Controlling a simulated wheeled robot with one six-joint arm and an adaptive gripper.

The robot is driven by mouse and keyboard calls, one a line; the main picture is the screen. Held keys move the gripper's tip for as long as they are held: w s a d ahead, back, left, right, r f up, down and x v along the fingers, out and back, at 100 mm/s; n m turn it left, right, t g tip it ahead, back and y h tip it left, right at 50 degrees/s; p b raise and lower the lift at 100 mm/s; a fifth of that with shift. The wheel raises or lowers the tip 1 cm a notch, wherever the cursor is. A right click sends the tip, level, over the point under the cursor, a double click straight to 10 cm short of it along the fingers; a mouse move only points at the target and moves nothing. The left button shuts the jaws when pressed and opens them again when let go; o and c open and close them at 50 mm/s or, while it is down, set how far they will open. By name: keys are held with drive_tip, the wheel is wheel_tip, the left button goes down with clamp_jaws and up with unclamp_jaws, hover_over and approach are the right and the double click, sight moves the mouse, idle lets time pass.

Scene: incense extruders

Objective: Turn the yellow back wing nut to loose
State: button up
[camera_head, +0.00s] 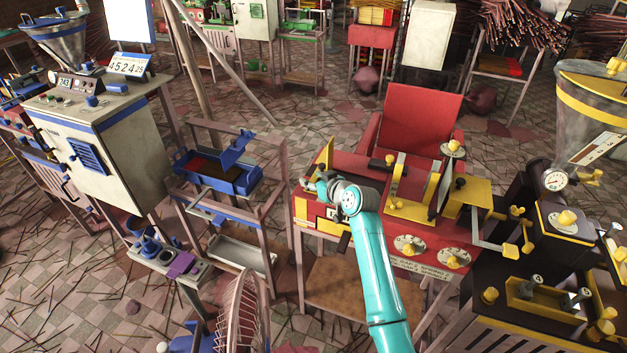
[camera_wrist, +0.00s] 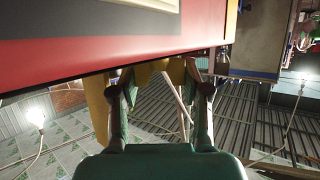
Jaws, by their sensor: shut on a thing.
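My gripper (camera_head: 315,185) is at the left end of the red machine (camera_head: 345,167), beside its upright yellow plate (camera_head: 326,153). In the wrist view my gripper (camera_wrist: 160,88) has its two fingers apart with yellow pieces between them, under the red machine's edge. The yellow piece (camera_wrist: 152,72) there appears to be the yellow back wing nut, and the fingers are shut on it. Its wings are partly cut off by the machine's edge, so I cannot tell its turn angle. In the head view my wrist hides the nut.
A blue extruder on a stand (camera_head: 218,178) is just left of the red machine. A white cabinet (camera_head: 100,145) stands further left. Yellow knobs and dials (camera_head: 410,244) are on the red machine's front. A dark machine (camera_head: 545,290) stands at the right.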

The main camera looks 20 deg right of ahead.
drive_tip(key=shift+f, duration=0.1)
idle(0.3)
drive_tip(key=o, duration=1.2)
drive_tip(key=shift+c, duration=0.2)
drive_tip(key=v, duration=1.2)
